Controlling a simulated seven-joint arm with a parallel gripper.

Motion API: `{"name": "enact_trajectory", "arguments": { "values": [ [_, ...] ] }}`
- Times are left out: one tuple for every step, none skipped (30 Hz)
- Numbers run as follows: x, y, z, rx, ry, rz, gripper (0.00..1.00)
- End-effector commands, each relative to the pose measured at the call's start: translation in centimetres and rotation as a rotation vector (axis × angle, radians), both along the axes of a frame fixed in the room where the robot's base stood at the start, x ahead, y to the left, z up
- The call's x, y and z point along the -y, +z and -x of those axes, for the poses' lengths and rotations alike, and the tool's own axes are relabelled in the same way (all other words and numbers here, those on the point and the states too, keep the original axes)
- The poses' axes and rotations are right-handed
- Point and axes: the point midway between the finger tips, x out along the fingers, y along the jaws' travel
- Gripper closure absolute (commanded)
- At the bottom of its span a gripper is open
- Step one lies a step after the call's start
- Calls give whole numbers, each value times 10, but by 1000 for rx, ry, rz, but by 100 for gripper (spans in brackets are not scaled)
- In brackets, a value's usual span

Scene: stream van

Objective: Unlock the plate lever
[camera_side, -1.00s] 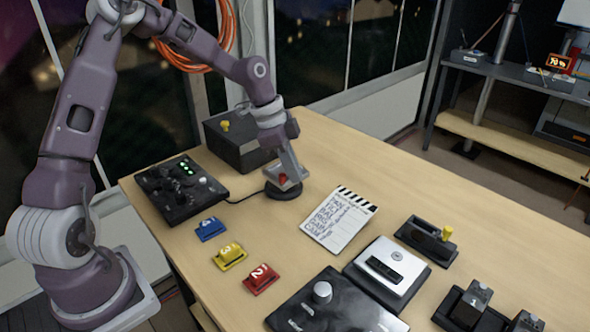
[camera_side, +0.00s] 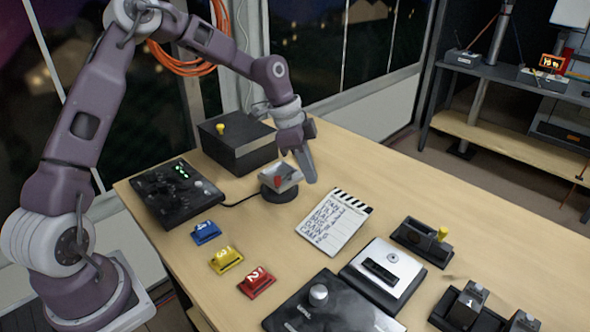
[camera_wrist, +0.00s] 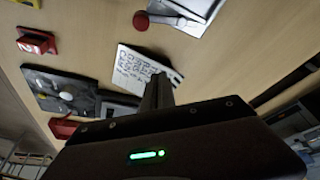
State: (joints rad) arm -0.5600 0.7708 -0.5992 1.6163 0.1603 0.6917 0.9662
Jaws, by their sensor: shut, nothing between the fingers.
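A small tilted grey plate (camera_side: 284,176) with a red piece (camera_side: 278,182) stands on a round black base, left of the clapboard in the side view. I take this for the plate lever, though no label shows. In the wrist view, a red knob (camera_wrist: 140,21) on a metal lever (camera_wrist: 166,17) lies beside a light plate at the top edge. My gripper (camera_side: 311,179) is shut and empty, just right of the plate and apparently clear of it. Its fingers (camera_wrist: 158,92) point towards the clapboard in the wrist view. Whether the lever is locked cannot be told.
The clapboard (camera_side: 334,221) lies right of the gripper. A black control panel (camera_side: 178,194) and dark box (camera_side: 238,146) stand left and behind. Blue (camera_side: 206,232), yellow (camera_side: 226,260) and red (camera_side: 256,281) numbered pieces lie in front. A silver-topped box (camera_side: 405,270) stands at right.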

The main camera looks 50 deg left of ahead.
Motion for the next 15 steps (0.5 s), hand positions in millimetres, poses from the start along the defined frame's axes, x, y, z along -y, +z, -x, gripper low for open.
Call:
{"name": "enact_trajectory", "arguments": {
  "values": [
    [-10, 14, 0, 8, 12, -5, 100],
    [-12, 22, 2, 9, 10, -5, 100],
    [-15, 31, 3, 9, 11, -5, 100],
    [-18, 38, 4, 8, 12, -5, 100],
    [-19, 45, 5, 8, 11, -4, 100],
    [-23, 53, 6, 8, 10, -6, 100],
    [-24, 59, 7, 8, 11, -6, 100],
    [-26, 64, 8, 6, 10, -5, 100],
    [-27, 70, 9, 7, 10, -4, 100],
    [-29, 74, 10, 7, 9, -5, 100],
    [-30, 78, 10, 6, 9, -4, 100],
    [-31, 81, 11, 5, 8, -5, 100],
    [-32, 83, 11, 6, 8, -4, 100],
    [-32, 85, 12, 6, 8, -4, 100],
    [-33, 87, 12, 5, 7, -3, 100]
  ]
}}
